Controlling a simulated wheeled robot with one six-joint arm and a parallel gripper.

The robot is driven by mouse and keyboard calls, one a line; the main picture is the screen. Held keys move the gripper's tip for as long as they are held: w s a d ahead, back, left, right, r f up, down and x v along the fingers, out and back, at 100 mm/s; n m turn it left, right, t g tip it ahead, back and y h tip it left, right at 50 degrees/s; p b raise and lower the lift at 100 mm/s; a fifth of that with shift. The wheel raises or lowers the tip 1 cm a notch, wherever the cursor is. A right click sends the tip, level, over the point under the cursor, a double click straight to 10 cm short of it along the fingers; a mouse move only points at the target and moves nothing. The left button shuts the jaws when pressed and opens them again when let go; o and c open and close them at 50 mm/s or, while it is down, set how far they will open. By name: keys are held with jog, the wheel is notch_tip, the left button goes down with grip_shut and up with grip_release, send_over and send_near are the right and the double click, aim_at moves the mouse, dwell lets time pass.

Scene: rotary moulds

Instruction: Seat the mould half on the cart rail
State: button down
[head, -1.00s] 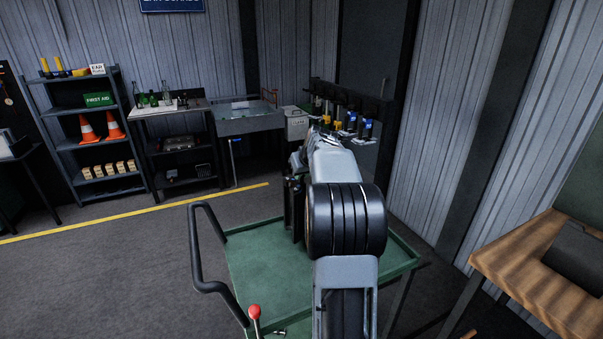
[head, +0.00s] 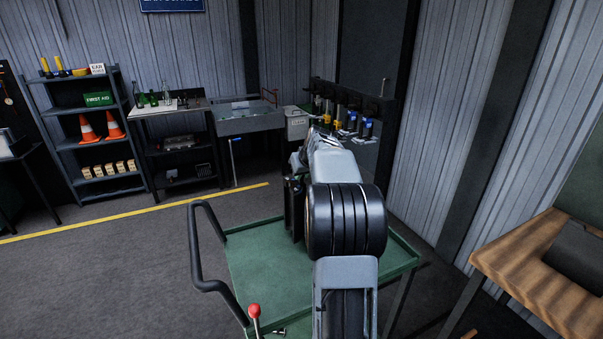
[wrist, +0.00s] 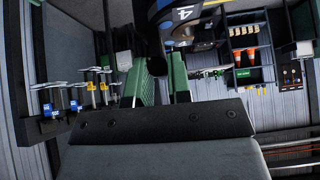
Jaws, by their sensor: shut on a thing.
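In the wrist view, my gripper (wrist: 161,88) points away from the camera with its two green fingers a small gap apart. A dark rounded part with a blue band and a white 4, seemingly the mould half (wrist: 185,18), shows beyond the fingers at the top edge. A black stem beside it runs down to the fingers, and my gripper is shut on it. The grip itself is partly hidden. In the head view, my arm covers the gripper and mould half. The green cart (head: 258,268) stands below my arm. I cannot make out its rail.
A black handle bar (head: 206,285) and a red-knobbed lever (head: 254,311) are at the cart's left side. Clamps (head: 365,128) hang on a rack behind my arm. A wooden bench (head: 520,255) stands at right. The floor at left is clear.

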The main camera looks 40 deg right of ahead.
jog(key=shift+f+b, duration=0.15)
jog(key=shift+b, duration=0.25)
dwell(0.4)
jog(key=c, duration=1.2)
grip_release()
jog(key=shift+s, duration=0.1)
jog(key=shift+o, duration=1.1)
jog(key=shift+f, duration=0.5)
jog(key=v, duration=1.4)
jog(key=shift+r+b, duration=0.25)
jog(key=shift+b, duration=0.05)
jog(key=shift+r, duration=0.1)
notch_tip(320, 180, up, 7)
jog(key=p, duration=0.6)
